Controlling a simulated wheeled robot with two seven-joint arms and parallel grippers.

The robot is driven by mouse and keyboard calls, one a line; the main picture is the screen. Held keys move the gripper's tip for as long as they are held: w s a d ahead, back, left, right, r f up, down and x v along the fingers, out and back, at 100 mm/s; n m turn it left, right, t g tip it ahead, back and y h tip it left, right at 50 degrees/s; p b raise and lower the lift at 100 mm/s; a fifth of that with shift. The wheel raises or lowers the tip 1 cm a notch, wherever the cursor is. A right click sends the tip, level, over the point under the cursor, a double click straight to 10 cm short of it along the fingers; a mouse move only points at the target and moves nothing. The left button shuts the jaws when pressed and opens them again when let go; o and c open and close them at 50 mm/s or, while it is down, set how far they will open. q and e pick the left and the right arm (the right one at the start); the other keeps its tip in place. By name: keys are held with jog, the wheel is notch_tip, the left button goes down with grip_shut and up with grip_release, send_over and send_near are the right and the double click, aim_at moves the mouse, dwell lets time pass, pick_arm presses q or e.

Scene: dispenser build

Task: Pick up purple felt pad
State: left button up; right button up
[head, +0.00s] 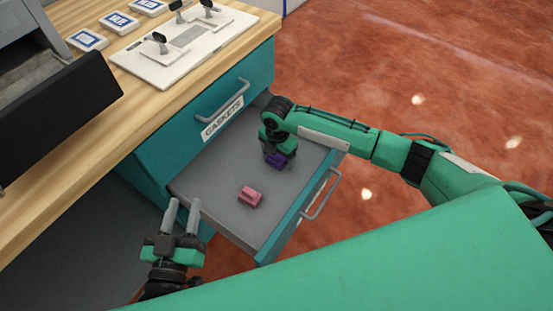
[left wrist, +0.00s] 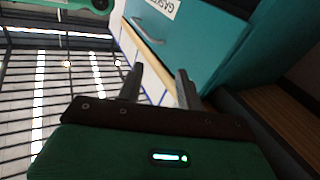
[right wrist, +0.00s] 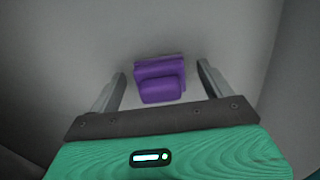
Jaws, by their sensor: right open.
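The purple felt pad (head: 276,160) lies on the grey floor of the open drawer (head: 222,188). In the right wrist view the purple pad (right wrist: 160,80) sits between and slightly beyond the open fingers, with a gap on each side. My right gripper (head: 279,158) is open, points down into the drawer right above the pad, and partly hides it in the head view. My left gripper (head: 182,205) is open and empty, outside the drawer at its near left side; its fingers also show in the left wrist view (left wrist: 160,85).
A pink pad (head: 250,197) lies in the same drawer, nearer the front left. The drawer walls and its front with a handle (head: 321,195) surround the right gripper. A closed drawer labelled GASKETS (head: 222,117) is above. The wooden counter (head: 165,105) holds a white panel (head: 180,50) and several small tiles.

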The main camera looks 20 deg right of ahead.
jog(key=c, duration=1.1)
jog(key=shift+r, duration=0.15)
